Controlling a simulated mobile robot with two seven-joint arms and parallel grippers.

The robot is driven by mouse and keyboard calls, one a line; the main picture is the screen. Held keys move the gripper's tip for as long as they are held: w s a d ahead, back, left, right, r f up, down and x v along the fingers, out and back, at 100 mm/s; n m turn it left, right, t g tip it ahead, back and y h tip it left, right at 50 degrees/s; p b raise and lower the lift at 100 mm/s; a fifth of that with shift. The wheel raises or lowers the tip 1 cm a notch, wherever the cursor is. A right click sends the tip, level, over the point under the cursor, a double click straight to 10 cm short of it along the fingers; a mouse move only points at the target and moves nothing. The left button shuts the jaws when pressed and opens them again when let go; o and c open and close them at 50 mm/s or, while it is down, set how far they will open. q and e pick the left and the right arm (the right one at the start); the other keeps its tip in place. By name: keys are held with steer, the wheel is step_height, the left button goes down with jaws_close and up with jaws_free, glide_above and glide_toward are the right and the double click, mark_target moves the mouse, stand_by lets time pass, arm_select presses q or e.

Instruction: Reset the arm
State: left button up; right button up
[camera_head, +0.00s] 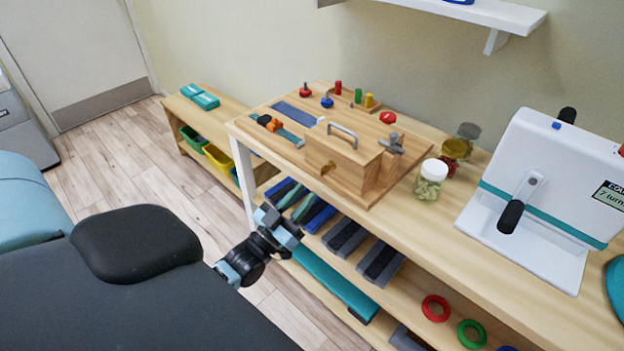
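My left gripper (279,222) is low in the middle of the head view, in front of the wooden shelf unit and below its top. It touches nothing that I can see, and its small dark fingers do not show whether it is open or shut. My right gripper is out of view. A wooden activity board (300,165) with a metal-handled box (343,158) lies on the unit's top, beyond my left gripper. A white crank device (550,165) with a black crank handle (511,216) stands at the right.
The wooden unit's top (395,225) holds a lidded jar (430,180). Weights, a teal block (335,284) and rings (435,308) lie on its lower shelves. A padded dark table (110,295) fills the lower left. A low shelf (225,115) stands behind. A wall shelf (480,12) hangs above.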

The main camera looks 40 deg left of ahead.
arm_select(q)
steer(key=shift+s+f, duration=0.15)
steer(key=shift+s, duration=0.35)
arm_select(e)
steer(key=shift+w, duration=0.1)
